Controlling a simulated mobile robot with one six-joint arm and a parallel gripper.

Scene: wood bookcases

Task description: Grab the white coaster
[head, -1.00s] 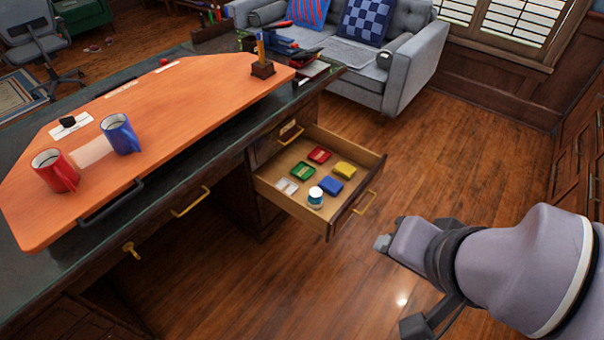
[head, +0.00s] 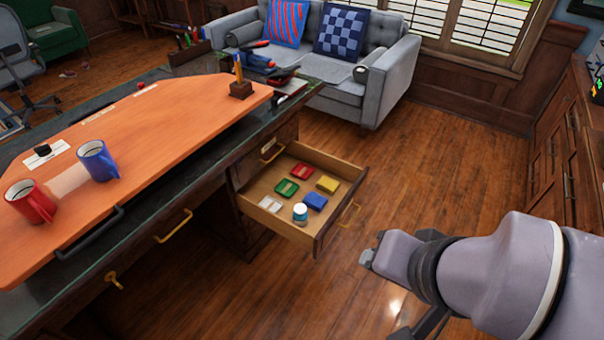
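The white coaster (head: 270,204) lies flat in the near left corner of the open drawer (head: 323,237) of the desk. A small white and blue jar (head: 300,212) stands beside it to the right. My gripper (head: 366,258) is only partly seen, right of and in front of the drawer, apart from it. Its fingers are too small and angled away to tell whether they are open. No object shows in it.
Other drawer items are a green coaster (head: 287,187), a red coaster (head: 302,171), a yellow block (head: 327,184) and a blue block (head: 314,201). The orange desktop (head: 170,125) holds a red mug (head: 31,202) and blue mug (head: 97,160). The floor right of the drawer is clear.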

